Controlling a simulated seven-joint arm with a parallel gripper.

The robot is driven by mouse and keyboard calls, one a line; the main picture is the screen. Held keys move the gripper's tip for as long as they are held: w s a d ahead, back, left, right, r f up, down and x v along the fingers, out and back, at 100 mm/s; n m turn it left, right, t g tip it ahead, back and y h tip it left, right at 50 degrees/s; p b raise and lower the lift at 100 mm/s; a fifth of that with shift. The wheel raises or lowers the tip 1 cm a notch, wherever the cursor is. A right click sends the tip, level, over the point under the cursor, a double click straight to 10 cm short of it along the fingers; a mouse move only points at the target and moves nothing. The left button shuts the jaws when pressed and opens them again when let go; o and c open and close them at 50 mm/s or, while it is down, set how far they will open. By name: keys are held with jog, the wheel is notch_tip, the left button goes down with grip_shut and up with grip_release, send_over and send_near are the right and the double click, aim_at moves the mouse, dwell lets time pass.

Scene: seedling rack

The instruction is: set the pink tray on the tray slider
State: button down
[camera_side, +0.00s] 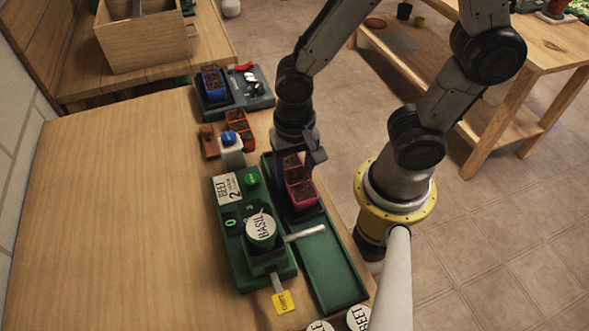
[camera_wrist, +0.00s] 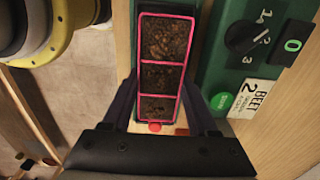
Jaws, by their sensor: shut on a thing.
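The pink tray (camera_side: 299,187) has three soil-filled cells. It also shows in the wrist view (camera_wrist: 163,62). My gripper (camera_side: 304,160) is shut on its near end, with one finger on each side of it in the wrist view (camera_wrist: 163,104). The tray is at the far end of the long green track (camera_side: 331,268). A dark green piece (camera_side: 305,214), apparently the tray slider, shows under and around the tray. I cannot tell whether the tray rests on it or hangs just above it. My gripper hides part of the tray's far end in the side view.
The green seeder (camera_side: 229,210) with a BASIL canister (camera_side: 261,229) and a lever (camera_side: 306,232) stands close left of the track. Beyond are an orange-red tray (camera_side: 240,124), a blue button (camera_side: 229,139) and a blue tray (camera_side: 213,83). The table's left side is clear.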

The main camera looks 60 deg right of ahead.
aim_at(295, 173)
jog(key=shift+f, duration=0.35)
jog(key=shift+r, duration=0.15)
jog(key=shift+r, duration=0.35)
jog(key=shift+r, duration=0.3)
jog(key=shift+f, duration=0.75)
dwell(0.9)
jog(key=shift+c, duration=2.2)
grip_release()
notch_tip(295, 173, up, 11)
